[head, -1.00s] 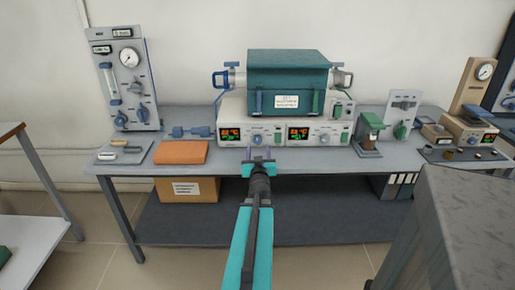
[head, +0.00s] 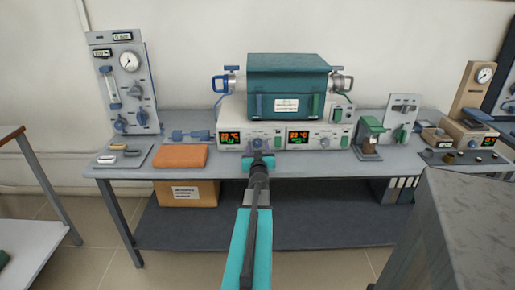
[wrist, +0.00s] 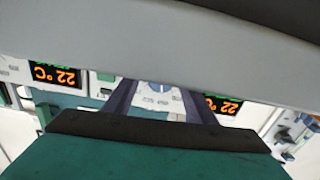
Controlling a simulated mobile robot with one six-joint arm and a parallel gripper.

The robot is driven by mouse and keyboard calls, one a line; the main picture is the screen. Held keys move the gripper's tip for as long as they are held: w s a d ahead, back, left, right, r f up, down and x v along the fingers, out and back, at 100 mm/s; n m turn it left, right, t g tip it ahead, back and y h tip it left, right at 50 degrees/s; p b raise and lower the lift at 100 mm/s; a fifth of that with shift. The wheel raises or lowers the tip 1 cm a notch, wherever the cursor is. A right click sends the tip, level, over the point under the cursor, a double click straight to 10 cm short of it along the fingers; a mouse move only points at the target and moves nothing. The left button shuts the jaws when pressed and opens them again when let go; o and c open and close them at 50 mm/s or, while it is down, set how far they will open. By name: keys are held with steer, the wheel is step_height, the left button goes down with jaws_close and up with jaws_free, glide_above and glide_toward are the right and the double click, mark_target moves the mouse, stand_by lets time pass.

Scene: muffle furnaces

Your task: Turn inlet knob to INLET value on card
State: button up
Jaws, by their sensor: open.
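My gripper (head: 261,153) is open and empty in front of the left half of the white furnace control unit (head: 284,128). In the wrist view its two dark blue fingers (wrist: 160,105) stand apart, with a knob (wrist: 158,92) visible between them beyond. In the head view this knob (head: 257,143) is bluish, sits right of the left display (head: 229,138), and is partly close behind my gripper. Contact cannot be told. A white card (head: 287,105) is on the front of the teal furnace (head: 287,84); its text is too small to read. No knob is labelled legibly as inlet.
A grey gauge panel (head: 142,75) with blue knobs stands at the left. An orange block (head: 181,157) and a grey tray (head: 139,161) lie on the bench. A green-topped device (head: 370,135) stands to the right. A grey block (head: 470,235) fills the lower right.

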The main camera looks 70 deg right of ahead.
steer(key=shift+c, duration=0.2)
steer(key=c, duration=1)
steer(key=shift+a, duration=0.3)
steer(key=shift+d+r+p, duration=0.15)
steer(key=shift+d+p, duration=0.15)
steer(key=shift+m, duration=0.4)
steer(key=shift+d+r+m+p, duration=0.1)
steer(key=shift+r+m+p, duration=0.05)
steer(key=shift+m+p, duration=0.8)
steer(key=shift+s+f+m+p, duration=0.1)
steer(key=shift+m+p, duration=0.65)
steer(key=shift+m, duration=0.1)
steer(key=shift+s+f+m+p, duration=0.1)
steer(key=shift+m+p, duration=0.6)
steer(key=shift+m, duration=0.1)
